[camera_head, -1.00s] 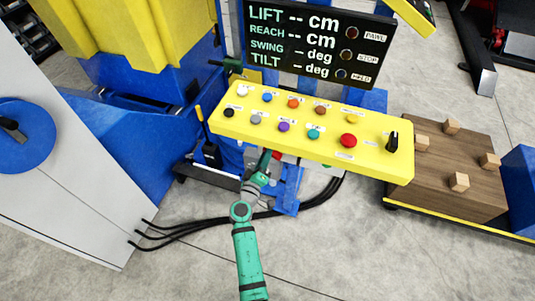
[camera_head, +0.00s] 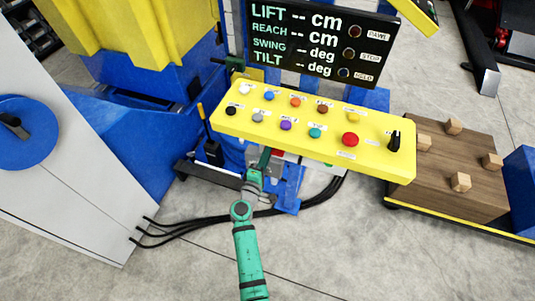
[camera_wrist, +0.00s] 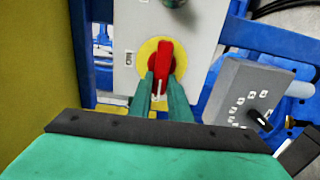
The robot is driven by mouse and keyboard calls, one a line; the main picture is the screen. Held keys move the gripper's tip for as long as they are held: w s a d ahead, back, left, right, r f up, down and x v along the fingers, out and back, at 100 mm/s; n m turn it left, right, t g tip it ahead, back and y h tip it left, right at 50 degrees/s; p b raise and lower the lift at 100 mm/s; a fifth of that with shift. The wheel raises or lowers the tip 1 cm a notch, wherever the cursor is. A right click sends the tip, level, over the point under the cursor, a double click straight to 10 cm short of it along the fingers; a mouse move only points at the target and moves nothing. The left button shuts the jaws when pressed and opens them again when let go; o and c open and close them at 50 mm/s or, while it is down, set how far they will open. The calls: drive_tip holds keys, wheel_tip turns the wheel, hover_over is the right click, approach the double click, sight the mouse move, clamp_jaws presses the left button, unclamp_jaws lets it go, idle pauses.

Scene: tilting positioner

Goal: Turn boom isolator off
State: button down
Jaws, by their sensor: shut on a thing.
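The boom isolator shows in the wrist view as a red handle (camera_wrist: 166,55) on a round yellow plate (camera_wrist: 146,52). The plate is on the front of a light grey box (camera_wrist: 203,32). The handle stands nearly upright in that picture, its lower end leaning slightly left. My gripper (camera_wrist: 160,88) is shut on the lower part of the handle, one green finger on each side. In the head view my gripper (camera_head: 266,153) reaches under the yellow control panel (camera_head: 250,128), which hides most of the isolator box.
A dark display (camera_head: 315,42) stands behind the panel. In the wrist view a grey box with a black knob (camera_wrist: 258,118) sits close at the right, beside blue frame bars. Black cables (camera_head: 225,216) lie on the floor.

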idle(0.3)
drive_tip(key=c, duration=1.6)
unclamp_jaws()
drive_tip(key=shift+c, duration=0.2)
drive_tip(key=v, duration=1)
drive_tip(key=shift+s, duration=0.35)
drive_tip(key=shift+a, duration=0.15)
